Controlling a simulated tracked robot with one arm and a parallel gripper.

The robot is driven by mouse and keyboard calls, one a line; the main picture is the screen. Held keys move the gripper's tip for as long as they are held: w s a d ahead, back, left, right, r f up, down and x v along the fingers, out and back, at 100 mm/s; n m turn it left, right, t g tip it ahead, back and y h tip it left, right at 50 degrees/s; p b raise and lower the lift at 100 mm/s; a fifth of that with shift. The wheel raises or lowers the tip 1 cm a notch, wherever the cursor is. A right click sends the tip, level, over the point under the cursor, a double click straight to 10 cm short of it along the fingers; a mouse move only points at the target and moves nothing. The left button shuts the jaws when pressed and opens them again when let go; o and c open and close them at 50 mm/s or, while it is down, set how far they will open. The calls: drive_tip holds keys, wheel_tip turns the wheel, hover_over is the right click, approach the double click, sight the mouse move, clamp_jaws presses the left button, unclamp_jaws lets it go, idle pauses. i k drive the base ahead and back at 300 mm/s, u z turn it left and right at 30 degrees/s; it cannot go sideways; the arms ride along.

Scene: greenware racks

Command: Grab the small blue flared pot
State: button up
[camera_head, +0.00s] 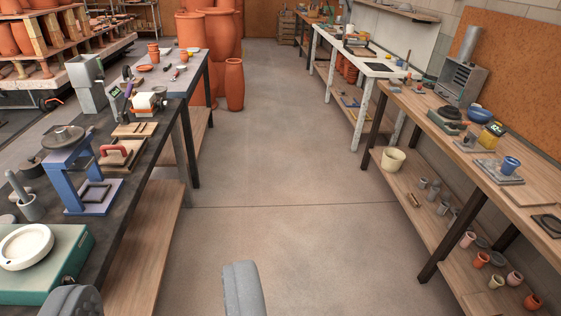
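A small blue pot (510,166) stands on a grey slab on the right wooden bench, and its top looks a little wider than its base. A wider blue bowl (479,114) sits farther back on the same bench. My gripper (158,282) shows as two grey fingers at the bottom edge, set wide apart. It is open, with nothing between the fingers, and is well to the left of the blue pot and apart from it.
The right bench (450,134) has a lower shelf with small pots and a cream bucket (393,159). The left bench carries a blue press (80,175) and a teal wheel unit (45,265). Tall terracotta vases (234,84) stand at the back. The floor aisle (285,160) between is clear.

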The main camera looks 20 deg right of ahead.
sight(510, 164)
drive_tip(key=z, duration=0.2)
drive_tip(key=i, duration=1.3)
drive_tip(key=z, duration=0.85)
drive_tip(key=i, duration=1.4)
drive_tip(key=z, duration=0.85)
drive_tip(key=i, duration=1)
drive_tip(key=z, duration=0.25)
